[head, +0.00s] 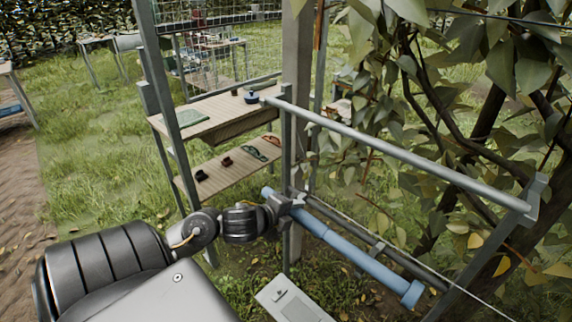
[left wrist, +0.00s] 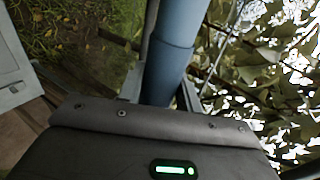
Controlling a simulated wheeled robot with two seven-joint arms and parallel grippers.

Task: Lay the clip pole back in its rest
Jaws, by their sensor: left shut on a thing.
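The clip pole (head: 358,254) is a blue rod that slants from the middle of the head view down to the right and ends in a thicker collar. My left gripper (head: 292,205) is shut around it near its upper left end. In the left wrist view the pole (left wrist: 172,45) runs between the fingers of my left gripper (left wrist: 160,93). A grey bar frame (head: 400,153) stands above and around the pole. I cannot tell which part is the rest, or whether the pole touches it. My right gripper is not in view.
A two-level wooden shelf (head: 215,112) with small tools stands behind the arm. A post (head: 296,60) rises beside it. Leafy branches (head: 470,100) crowd the right side. A pale box (head: 290,303) lies below the gripper. Grass on the left is open.

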